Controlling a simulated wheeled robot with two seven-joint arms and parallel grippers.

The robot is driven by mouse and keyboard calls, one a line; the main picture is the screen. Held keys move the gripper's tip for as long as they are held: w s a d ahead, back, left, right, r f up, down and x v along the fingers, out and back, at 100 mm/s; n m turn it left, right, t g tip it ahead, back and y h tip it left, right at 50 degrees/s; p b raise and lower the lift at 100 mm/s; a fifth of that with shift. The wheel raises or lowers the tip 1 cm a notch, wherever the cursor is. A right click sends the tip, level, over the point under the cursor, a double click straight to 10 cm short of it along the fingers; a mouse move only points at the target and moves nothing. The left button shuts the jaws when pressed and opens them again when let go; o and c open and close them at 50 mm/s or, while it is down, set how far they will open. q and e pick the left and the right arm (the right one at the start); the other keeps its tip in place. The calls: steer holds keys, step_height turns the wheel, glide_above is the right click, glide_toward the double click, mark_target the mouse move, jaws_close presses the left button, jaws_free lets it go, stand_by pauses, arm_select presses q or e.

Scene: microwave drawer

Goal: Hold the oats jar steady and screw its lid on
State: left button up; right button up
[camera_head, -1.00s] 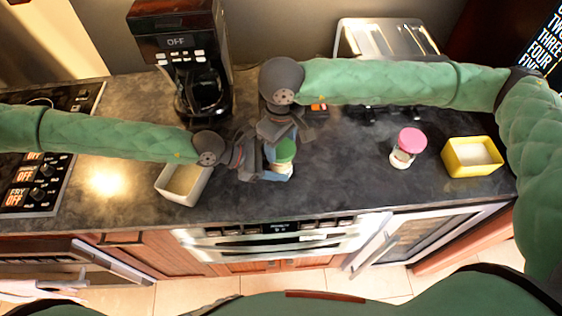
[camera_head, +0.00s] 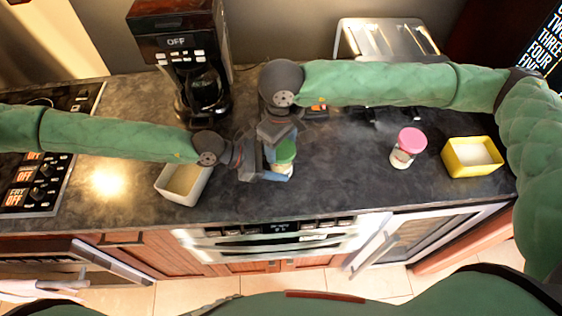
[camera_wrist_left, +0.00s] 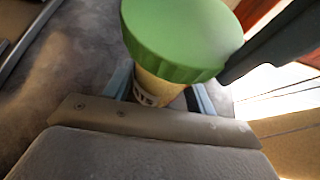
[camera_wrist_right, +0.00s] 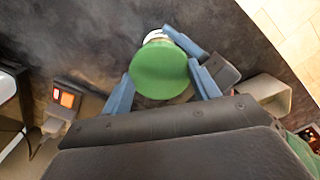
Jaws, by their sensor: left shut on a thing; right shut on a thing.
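The oats jar (camera_wrist_left: 155,92) stands on the dark counter with its green lid (camera_head: 285,152) on top. The lid also fills the middle of the right wrist view (camera_wrist_right: 160,70). My left gripper (camera_head: 268,174) is shut around the jar body below the lid, coming from the left. My right gripper (camera_head: 272,150) is above and behind it, shut on the green lid with a blue finger on each side in its wrist view. The jar's body is mostly hidden by the fingers. I cannot tell how tightly the lid is seated.
A white bin (camera_head: 184,184) stands left of the jar, close to my left wrist. A pink-lidded jar (camera_head: 408,148) and a yellow bin (camera_head: 472,158) stand to the right. A coffee maker (camera_head: 180,60) and a toaster (camera_head: 386,42) are behind.

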arm_select(q)
steer(key=c, duration=0.4)
steer(key=shift+c, duration=1.1)
arm_select(e)
steer(key=o, duration=1.1)
steer(key=c, duration=1.2)
steer(key=m, duration=1.3)
steer(key=shift+m, duration=2.7)
